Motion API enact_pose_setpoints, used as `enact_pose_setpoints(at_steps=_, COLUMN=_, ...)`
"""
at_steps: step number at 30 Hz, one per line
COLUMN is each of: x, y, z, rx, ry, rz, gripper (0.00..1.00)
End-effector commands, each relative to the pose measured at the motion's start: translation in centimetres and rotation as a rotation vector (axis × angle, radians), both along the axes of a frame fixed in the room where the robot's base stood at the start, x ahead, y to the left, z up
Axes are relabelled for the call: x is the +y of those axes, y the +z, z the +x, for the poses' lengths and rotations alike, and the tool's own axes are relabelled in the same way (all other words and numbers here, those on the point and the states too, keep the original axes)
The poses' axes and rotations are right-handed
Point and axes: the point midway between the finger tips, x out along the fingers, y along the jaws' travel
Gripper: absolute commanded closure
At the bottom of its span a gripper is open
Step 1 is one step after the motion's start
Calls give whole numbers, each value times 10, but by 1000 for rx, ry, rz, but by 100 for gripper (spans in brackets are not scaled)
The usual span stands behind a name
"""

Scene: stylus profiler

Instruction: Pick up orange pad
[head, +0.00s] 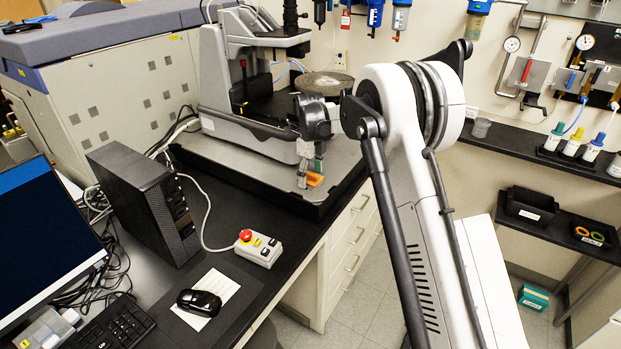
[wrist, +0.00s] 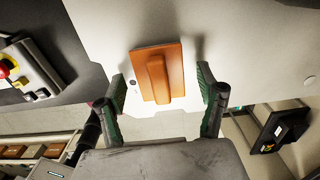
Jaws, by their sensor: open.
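The orange pad (wrist: 176,62) is a flat orange plate with a raised ridge handle along its middle. It lies on the light grey base plate of the profiler. In the head view the orange pad (head: 315,180) shows small near the front right corner of that plate. My gripper (wrist: 161,84) is open, with one green-padded finger on each side of the pad and a gap on both sides. In the head view my gripper (head: 306,172) hangs down just above the pad, partly hiding it. I cannot tell the exact height between fingertips and pad.
The profiler (head: 235,85) stands behind my gripper. A control box with a red button (head: 258,247), a mouse (head: 199,302) and a black computer tower (head: 145,200) are on the bench to the left. The bench edge drops to the floor right of the pad.

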Motion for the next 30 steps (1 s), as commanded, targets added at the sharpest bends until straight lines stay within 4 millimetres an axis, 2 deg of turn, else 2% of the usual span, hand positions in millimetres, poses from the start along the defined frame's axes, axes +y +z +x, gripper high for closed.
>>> enact_pose_setpoints(at_steps=2, x=0, y=0, z=0, rx=0, ry=0, rz=0, gripper=30)
enact_pose_setpoints(at_steps=13, x=0, y=0, z=0, rx=0, ry=0, rz=0, gripper=78)
enact_pose_setpoints(at_steps=23, x=0, y=3, z=0, rx=0, ry=0, rz=0, gripper=79)
enact_pose_setpoints(at_steps=26, x=0, y=9, z=0, rx=0, ry=0, rz=0, gripper=79)
enact_pose_setpoints(at_steps=30, x=0, y=26, z=0, rx=0, ry=0, rz=0, gripper=79)
